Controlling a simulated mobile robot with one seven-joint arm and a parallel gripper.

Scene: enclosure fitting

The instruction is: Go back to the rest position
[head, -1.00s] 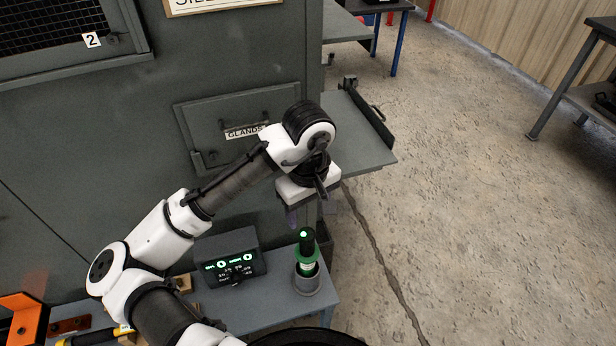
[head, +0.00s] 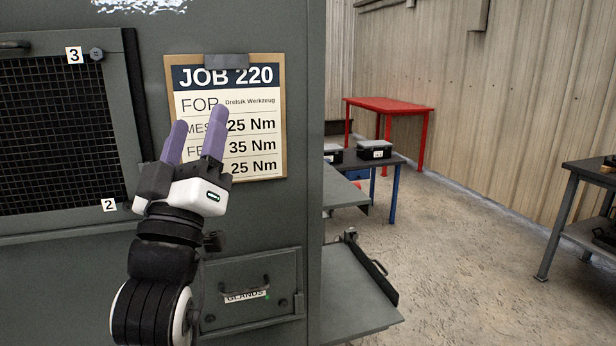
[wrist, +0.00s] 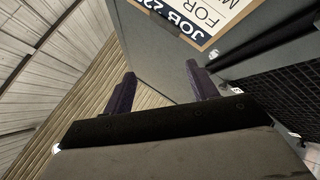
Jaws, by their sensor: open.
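My gripper (head: 194,142) is raised in front of the grey enclosure (head: 225,25), fingers pointing up. Its two purple fingers are apart with nothing between them. In the head view they overlap the left edge of the job sheet (head: 230,120), which reads JOB 220 with several Nm values. The wrist view also shows the empty, spread fingers (wrist: 157,90), with the job sheet (wrist: 195,20) beyond them. Whether the fingers touch the enclosure cannot be told, but no contact shows.
A mesh panel (head: 60,130) with bolts numbered 2 and 3 is at left. Below is the GLANDS hatch (head: 250,275). A grey side shelf (head: 350,290) juts out at right. A dark table (head: 385,165) and a red table (head: 390,104) stand behind. Open floor (head: 480,270) lies right.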

